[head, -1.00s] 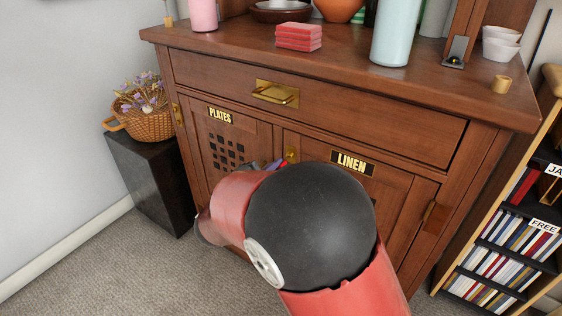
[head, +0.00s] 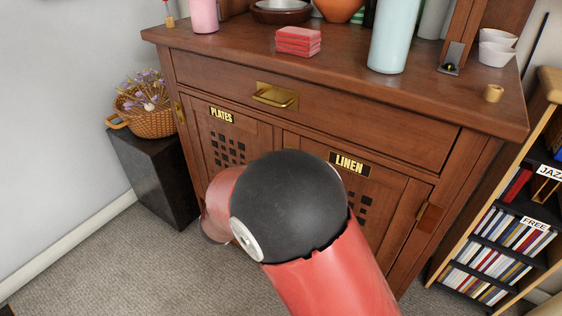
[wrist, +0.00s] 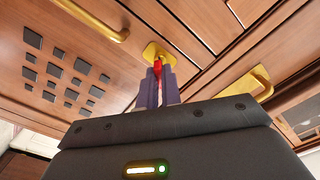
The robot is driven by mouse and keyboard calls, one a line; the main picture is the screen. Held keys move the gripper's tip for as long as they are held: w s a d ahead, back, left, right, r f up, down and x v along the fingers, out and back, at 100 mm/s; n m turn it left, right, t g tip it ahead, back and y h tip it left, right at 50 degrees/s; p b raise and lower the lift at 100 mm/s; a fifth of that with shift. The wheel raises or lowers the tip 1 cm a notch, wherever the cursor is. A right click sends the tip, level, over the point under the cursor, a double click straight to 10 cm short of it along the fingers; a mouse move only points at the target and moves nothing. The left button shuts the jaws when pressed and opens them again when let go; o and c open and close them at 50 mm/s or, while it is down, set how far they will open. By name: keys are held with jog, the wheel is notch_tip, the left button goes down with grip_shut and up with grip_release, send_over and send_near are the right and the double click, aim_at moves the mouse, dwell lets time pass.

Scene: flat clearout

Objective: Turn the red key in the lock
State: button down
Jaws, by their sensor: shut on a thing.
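The red key (wrist: 158,66) shows in the wrist view between the fingertips of my gripper (wrist: 158,88). The gripper is shut on it. The far end of the key meets a brass lock plate (wrist: 153,50) on the wooden cabinet front; how deep it sits in the lock cannot be told. In the head view my black and red arm hides the gripper, key and lock. The cabinet doors there carry a PLATES label (head: 221,115) and a LINEN label (head: 348,163).
A brass drawer handle (head: 273,96) sits above the doors. A basket (head: 146,117) on a dark stand is at left; a bookshelf (head: 500,240) is at right.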

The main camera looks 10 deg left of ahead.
jog(key=n, duration=0.3)
jog(key=shift+d, duration=0.1)
jog(key=shift+n, duration=0.3)
jog(key=shift+n, duration=1.7)
jog(key=shift+n, duration=0.3)
jog(key=c, duration=1.5)
grip_release()
